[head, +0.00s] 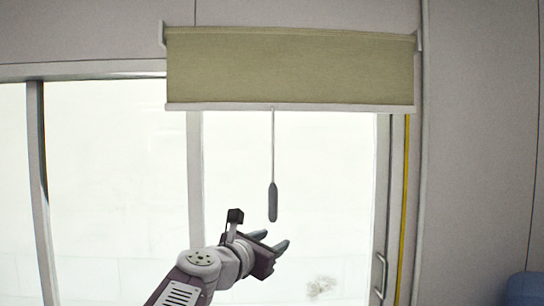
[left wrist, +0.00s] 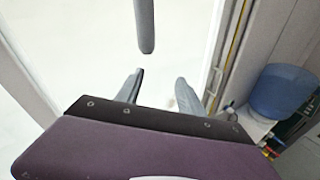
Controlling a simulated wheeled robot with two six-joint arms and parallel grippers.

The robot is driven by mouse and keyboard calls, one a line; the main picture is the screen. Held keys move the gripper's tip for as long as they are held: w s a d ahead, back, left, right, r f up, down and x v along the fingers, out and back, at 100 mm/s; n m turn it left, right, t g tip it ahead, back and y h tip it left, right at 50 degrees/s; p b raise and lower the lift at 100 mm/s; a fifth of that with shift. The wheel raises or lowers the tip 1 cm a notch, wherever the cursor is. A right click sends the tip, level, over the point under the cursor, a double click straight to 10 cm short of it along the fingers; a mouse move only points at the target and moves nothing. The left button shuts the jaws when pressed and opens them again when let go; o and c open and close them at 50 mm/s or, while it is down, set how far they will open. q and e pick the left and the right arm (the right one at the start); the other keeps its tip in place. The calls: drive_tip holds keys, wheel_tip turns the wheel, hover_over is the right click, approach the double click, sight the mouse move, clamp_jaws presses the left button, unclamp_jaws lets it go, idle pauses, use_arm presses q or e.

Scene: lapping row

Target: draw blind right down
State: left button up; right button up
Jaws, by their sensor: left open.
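The green roller blind (head: 290,67) hangs at the top of the window, with a white bar (head: 300,107) along its lower edge. A thin cord drops from the middle of that bar to a grey pull handle (head: 272,203). My left gripper (head: 273,241) is open and empty, a little below the handle in the head view. In the left wrist view the handle's lower end (left wrist: 146,40) shows beyond and above my left gripper's two fingertips (left wrist: 158,75), apart from them. My right gripper is in neither view.
A glass door with a metal handle (head: 380,275) and a yellow strip (head: 404,200) stand right of the cord. A blue container (left wrist: 284,92) sits on a shelf at the right. The space around the cord looks clear.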

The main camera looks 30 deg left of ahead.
sight(277, 199)
use_arm(q)
drive_tip(key=r+n, duration=0.1)
drive_tip(key=r, duration=0.1)
drive_tip(key=s+a+r+n+t, duration=0.1)
drive_tip(key=r, duration=0.2)
drive_tip(key=r+n+y+p, duration=0.1)
drive_tip(key=r, duration=0.2)
drive_tip(key=shift+s+a+r+t, duration=0.1)
drive_tip(key=shift+s+a+t, duration=0.15)
drive_tip(key=shift+t, duration=0.05)
drive_tip(key=shift+r, duration=0.15)
drive_tip(key=shift+w, duration=0.1)
drive_tip(key=w+p, duration=0.2)
drive_tip(key=w, duration=0.7)
drive_tip(key=shift+a+f, duration=0.2)
drive_tip(key=shift+a, duration=0.2)
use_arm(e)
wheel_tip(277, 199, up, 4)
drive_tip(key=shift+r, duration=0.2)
use_arm(q)
drive_tip(key=shift+c, duration=0.4)
clamp_jaws()
